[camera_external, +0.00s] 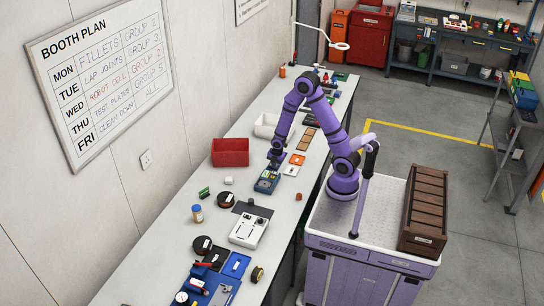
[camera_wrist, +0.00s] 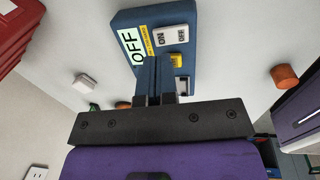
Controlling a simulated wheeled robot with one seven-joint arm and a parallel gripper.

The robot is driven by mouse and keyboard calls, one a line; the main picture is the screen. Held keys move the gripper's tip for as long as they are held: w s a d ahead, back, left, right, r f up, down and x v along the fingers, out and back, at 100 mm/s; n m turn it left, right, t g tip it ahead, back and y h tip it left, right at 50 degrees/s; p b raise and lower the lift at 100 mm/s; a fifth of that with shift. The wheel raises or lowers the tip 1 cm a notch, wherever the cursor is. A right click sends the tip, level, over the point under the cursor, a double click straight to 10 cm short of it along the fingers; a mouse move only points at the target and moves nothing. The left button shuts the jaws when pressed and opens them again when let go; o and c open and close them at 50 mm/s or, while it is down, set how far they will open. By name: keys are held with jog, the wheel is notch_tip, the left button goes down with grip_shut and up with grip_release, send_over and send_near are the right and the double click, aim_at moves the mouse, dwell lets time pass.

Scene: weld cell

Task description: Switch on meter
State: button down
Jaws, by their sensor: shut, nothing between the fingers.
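The meter is a blue box (camera_external: 266,182) on the long bench in the external view. In the wrist view the meter (camera_wrist: 130,20) has a pale screen reading OFF, a yellow label strip, a light plate marked ON and OFF (camera_wrist: 170,36), and a small yellow part (camera_wrist: 176,61). My gripper (camera_external: 272,165) is just over the meter in the external view. In the wrist view my gripper's fingers (camera_wrist: 154,66) are together and empty, in front of the meter's lower part, which they partly hide. I cannot tell whether they touch it.
A red bin (camera_external: 230,153) stands behind the meter near the wall. A small white block (camera_external: 228,180) lies to its left, and a brown cylinder (camera_external: 299,196) near the bench's front edge. A grey-white device (camera_external: 248,231) and several tools lie further left along the bench.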

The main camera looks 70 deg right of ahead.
aim_at(275, 173)
jog(key=shift+w+f, duration=0.15)
jog(key=shift+f, duration=0.9)
jog(key=shift+w+f, duration=0.15)
jog(key=shift+f, duration=0.85)
jog(key=shift+w+f+g, duration=0.1)
jog(key=shift+f+g, duration=0.1)
jog(key=shift+g, duration=0.1)
jog(key=shift+s, duration=0.25)
jog(key=shift+s+r, duration=0.2)
jog(key=shift+s, duration=0.35)
jog(key=shift+r, duration=0.1)
notch_tip(275, 173, up, 14)
jog(key=s, duration=0.2)
